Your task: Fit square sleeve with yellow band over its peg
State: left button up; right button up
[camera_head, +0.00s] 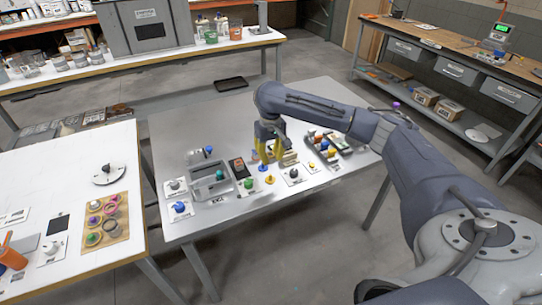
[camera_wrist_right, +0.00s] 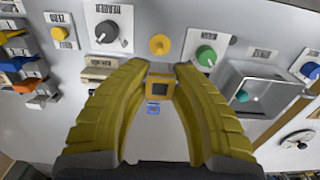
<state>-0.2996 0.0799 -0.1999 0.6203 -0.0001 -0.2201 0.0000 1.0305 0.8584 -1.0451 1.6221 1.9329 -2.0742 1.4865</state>
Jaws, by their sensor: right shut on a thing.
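A small square sleeve with a yellow band (camera_wrist_right: 159,88) sits between the tips of my right gripper (camera_wrist_right: 164,84) in the right wrist view. The yellow fingers are shut on its sides, and its dark square opening faces the camera. In the head view my right gripper (camera_head: 269,150) points down over the middle of the grey table; I cannot make out the sleeve there. A yellow round piece (camera_wrist_right: 160,44) stands apart from the sleeve, above it in the wrist view; it also shows in the head view (camera_head: 269,180). I cannot tell whether it is the sleeve's peg. My left gripper is not in view.
A green knob (camera_wrist_right: 205,55) and a dark knob on a white plate (camera_wrist_right: 107,32) flank the yellow piece. A tray of coloured parts (camera_head: 331,148) is right of my gripper in the head view. The table's back left is clear.

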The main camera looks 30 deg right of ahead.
aim_at(271, 175)
jog(key=shift+f, duration=2.9)
jog(key=shift+f, duration=1.95)
jog(key=o, duration=0.9)
jog(key=shift+r, duration=0.1)
